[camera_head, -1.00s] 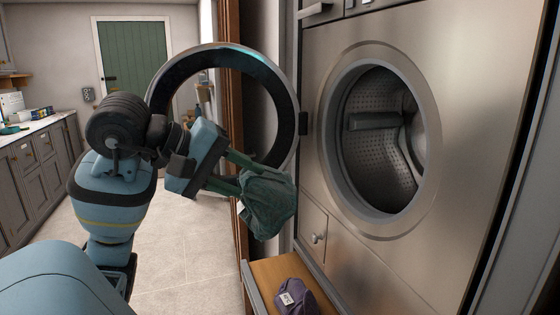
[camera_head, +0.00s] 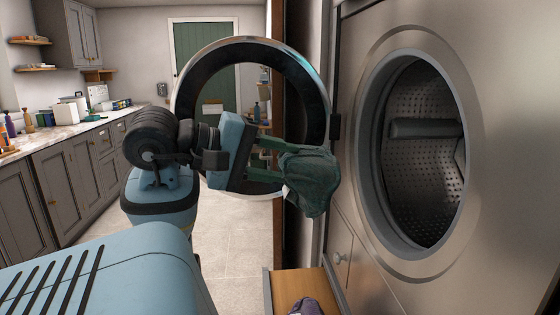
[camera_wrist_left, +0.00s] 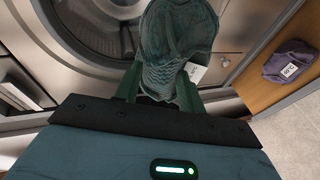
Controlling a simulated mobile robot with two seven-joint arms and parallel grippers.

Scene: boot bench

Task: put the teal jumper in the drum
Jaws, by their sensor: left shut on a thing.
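The teal jumper (camera_head: 309,178) hangs bunched from my left gripper (camera_head: 272,160), whose fingers are shut on it. It also shows in the left wrist view (camera_wrist_left: 178,42), between the fingers (camera_wrist_left: 158,92), with a white tag at its side. The drum (camera_head: 422,150) of the steel machine is open on the right of the head view, with perforated metal walls and a dark paddle inside. The jumper is outside the drum, left of the round opening and in front of the open door ring (camera_head: 318,75). My right gripper is out of view.
A purple folded garment with a white label (camera_wrist_left: 290,62) lies on a wooden shelf (camera_head: 292,284) below the machine's front. The open door stands left of the opening, behind my left gripper. Grey cabinets with a cluttered worktop (camera_head: 62,137) line the left wall; pale floor lies between.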

